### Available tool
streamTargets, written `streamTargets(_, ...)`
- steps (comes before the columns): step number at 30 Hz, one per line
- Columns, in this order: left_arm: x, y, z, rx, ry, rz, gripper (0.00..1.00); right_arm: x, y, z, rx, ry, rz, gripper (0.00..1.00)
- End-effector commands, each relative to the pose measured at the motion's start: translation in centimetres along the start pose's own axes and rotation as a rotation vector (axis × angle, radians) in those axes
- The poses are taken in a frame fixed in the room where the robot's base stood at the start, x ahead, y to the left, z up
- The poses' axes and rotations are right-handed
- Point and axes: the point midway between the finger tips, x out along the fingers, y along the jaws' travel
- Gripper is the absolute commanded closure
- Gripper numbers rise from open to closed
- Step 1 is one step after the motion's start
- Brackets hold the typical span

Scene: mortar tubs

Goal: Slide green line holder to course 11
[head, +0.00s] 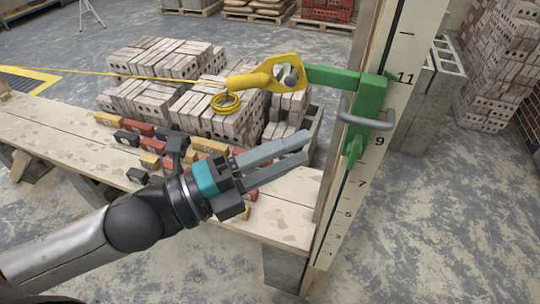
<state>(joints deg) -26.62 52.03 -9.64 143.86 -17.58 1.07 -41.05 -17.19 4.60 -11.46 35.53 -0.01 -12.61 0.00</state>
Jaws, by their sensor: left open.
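The green line holder (368,98) sits on the upright marked pole (386,118) at the right. Its body lies beside the stretch between the marks 9 and 11, with its upper edge close to the 11. A grey handle crosses its front and a green knob hangs below. Its green arm reaches left to a yellow line block (268,75) with a yellow string. My left gripper (306,152) is open and empty, left of and below the holder, apart from it. Its two grey fingers point right toward the pole. My right gripper does not show.
A plank bench (283,215) runs below my left arm, with several small coloured blocks on it. Brick stacks (170,60) stand behind it. The yellow string runs left across the view. More bricks (505,70) stand at the far right. Open floor (450,220) lies right of the pole.

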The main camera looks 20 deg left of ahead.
Motion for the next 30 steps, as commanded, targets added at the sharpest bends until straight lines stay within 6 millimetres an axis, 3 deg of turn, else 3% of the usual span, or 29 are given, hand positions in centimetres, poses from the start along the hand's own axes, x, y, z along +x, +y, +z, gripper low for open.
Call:
streamTargets(12, -2.5, 0.0, 0.0, -0.001, -0.001, 0.001, 0.53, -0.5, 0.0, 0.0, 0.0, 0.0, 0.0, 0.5)
streamTargets(30, -2.8, 0.0, 0.0, 0.001, -0.001, 0.0, 0.53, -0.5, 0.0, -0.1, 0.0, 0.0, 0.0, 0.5)
